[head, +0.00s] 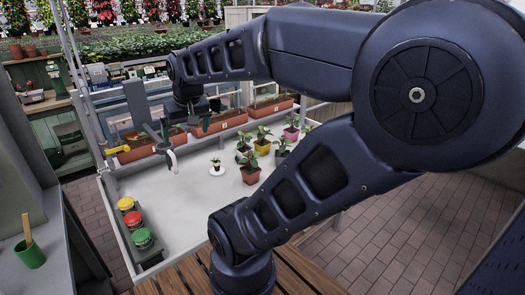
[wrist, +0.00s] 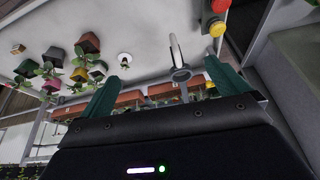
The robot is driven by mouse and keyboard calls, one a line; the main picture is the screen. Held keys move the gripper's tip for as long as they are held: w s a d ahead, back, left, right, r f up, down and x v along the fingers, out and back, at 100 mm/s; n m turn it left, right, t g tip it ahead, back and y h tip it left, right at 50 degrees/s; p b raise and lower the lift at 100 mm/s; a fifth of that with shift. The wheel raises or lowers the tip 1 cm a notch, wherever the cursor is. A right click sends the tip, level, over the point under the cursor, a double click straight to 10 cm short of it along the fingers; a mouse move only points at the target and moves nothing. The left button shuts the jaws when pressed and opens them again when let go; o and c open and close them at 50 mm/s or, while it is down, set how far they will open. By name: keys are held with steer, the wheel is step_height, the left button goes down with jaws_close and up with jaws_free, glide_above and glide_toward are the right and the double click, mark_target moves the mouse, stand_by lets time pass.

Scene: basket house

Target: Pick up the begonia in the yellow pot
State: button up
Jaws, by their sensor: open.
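The begonia in the yellow pot (head: 262,147) stands upright on the white table among other potted plants, right of the table's middle. In the wrist view, which looks upside down, the yellow pot (wrist: 78,75) is at the left, between darker pots. My gripper (wrist: 167,58) is open, with its two green fingers apart and no plant between them. It hangs over the left back part of the table, well to the left of the yellow pot.
A terracotta pot (head: 250,176), a dark pot (head: 281,153) and a pink pot (head: 291,134) crowd the yellow one. A small white pot (head: 217,170) stands alone. A pale hooked object (wrist: 178,52) shows between my fingers. Planter boxes (head: 220,124) line the back; coloured buttons (head: 133,219) sit front left.

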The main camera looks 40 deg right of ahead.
steer(key=w+d+f+m+g+h, duration=0.1)
steer(key=w+d+m, duration=0.3)
steer(key=w+d, duration=0.45)
steer(key=w+d+f+m, duration=0.1)
steer(key=w+d+m, duration=0.35)
steer(key=w, duration=0.75)
steer(key=m+g+h, duration=0.3)
steer(key=m+g, duration=0.1)
steer(key=m, duration=0.5)
glide_toward(262, 144)
steer(key=shift+s+a+f, duration=0.25)
steer(key=shift+a+f, duration=0.2)
steer(key=shift+f, duration=0.1)
steer(key=shift+d+f+h, duration=0.3)
steer(key=shift+d+f, duration=0.05)
steer(key=shift+f, duration=0.1)
steer(key=x, duration=1)
steer(key=shift+d+f, duration=0.2)
steer(key=c, duration=1.2)
steer(key=shift+r, duration=0.15)
